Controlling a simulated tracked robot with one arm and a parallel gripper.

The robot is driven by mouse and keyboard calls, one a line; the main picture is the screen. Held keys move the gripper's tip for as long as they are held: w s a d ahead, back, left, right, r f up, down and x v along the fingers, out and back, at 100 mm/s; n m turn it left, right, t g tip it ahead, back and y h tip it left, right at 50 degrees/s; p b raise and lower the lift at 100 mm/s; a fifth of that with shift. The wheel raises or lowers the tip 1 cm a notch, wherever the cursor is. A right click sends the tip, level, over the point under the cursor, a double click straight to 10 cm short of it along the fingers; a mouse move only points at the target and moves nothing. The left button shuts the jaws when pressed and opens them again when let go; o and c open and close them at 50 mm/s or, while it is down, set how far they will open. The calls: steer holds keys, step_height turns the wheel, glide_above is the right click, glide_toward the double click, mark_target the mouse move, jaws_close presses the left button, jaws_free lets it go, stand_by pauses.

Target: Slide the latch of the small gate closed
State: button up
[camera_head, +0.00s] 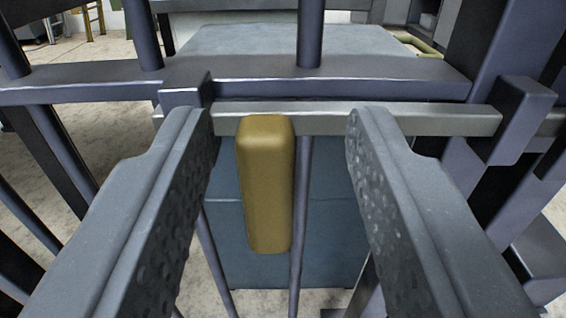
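The gate (240,78) is dark metal, with a horizontal rail and thin upright bars. A light grey latch bar (440,122) runs level just below the rail. A brass-coloured handle (265,185) hangs upright from the bar, left of the picture's middle. My gripper (280,122) is open, with one finger on each side of the handle. Gaps show on both sides, the right one wider, so neither finger appears to grip it. The latch bar's right end meets a dark bracket (522,115); whether it passes into the bracket cannot be told.
A dark bracket (186,95) sits at the rail's left, near my left finger. A thick dark post (490,70) stands at the right. A blue-grey box (335,235) stands behind the bars on a pale floor (80,160).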

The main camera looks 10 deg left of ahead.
steer(key=p+v, duration=0.1)
steer(key=v, duration=1)
steer(key=shift+s, duration=0.35)
steer(key=shift+d, duration=0.1)
